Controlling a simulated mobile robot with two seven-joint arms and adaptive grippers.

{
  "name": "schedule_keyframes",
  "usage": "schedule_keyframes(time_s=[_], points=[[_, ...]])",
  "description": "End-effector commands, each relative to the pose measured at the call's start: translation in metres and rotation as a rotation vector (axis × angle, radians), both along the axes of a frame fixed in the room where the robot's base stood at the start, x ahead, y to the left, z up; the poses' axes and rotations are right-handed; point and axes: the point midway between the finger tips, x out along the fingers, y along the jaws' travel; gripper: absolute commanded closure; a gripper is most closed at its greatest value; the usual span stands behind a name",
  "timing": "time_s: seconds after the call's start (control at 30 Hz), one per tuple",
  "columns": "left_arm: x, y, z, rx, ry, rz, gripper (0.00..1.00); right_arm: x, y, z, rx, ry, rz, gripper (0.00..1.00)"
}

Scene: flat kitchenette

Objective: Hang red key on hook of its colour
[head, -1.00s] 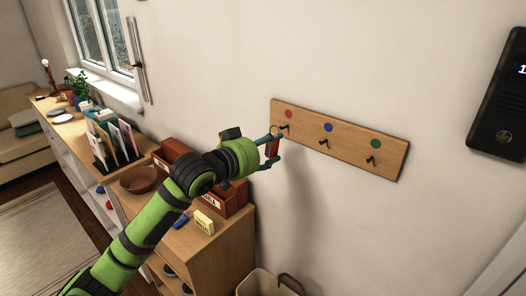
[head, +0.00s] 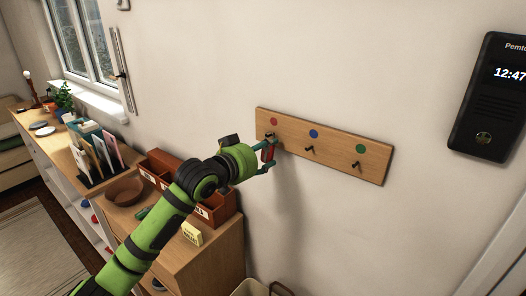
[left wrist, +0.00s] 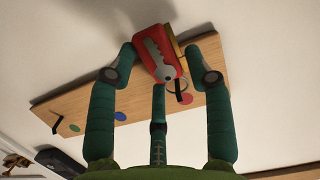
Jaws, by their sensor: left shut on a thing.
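My left gripper (head: 267,157) is shut on the red key (head: 268,151), just in front of the left end of the wooden hook board (head: 335,151). In the left wrist view the red tag with a grey key shape (left wrist: 157,55) sits between the fingers (left wrist: 165,72). Its ring (left wrist: 178,87) is close to the dark hook by the red dot (left wrist: 186,99). I cannot tell whether the ring is around that hook. The red dot (head: 273,121) also shows in the head view, just above the key. My right gripper is not in view.
The blue-dot hook (head: 310,149) and green-dot hook (head: 356,164) are empty. A wooden cabinet (head: 222,255) with a brown box, bowl (head: 124,190) and letter rack stands below left. A black wall clock panel (head: 489,95) hangs at right. The wall below the board is clear.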

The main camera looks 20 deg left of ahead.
Motion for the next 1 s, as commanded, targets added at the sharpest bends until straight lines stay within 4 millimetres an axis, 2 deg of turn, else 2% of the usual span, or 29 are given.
schedule_keyframes(time_s=[0.47,0.5,0.53,0.87,1.0], points=[[-0.0001,-0.0002,0.0001,0.000,-0.001,0.000,0.79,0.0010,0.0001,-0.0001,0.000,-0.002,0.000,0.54],[-0.0001,-0.0001,0.0001,0.000,-0.001,0.000,0.33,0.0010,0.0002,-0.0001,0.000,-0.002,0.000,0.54],[-0.0001,-0.0001,0.0001,0.000,-0.001,0.000,0.21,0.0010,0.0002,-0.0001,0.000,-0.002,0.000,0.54],[-0.0004,0.0001,-0.0002,0.000,0.000,0.000,0.21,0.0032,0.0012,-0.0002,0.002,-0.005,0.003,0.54],[-0.0074,0.0031,0.0013,0.001,0.000,0.000,0.21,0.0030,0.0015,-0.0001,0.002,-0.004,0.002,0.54]])
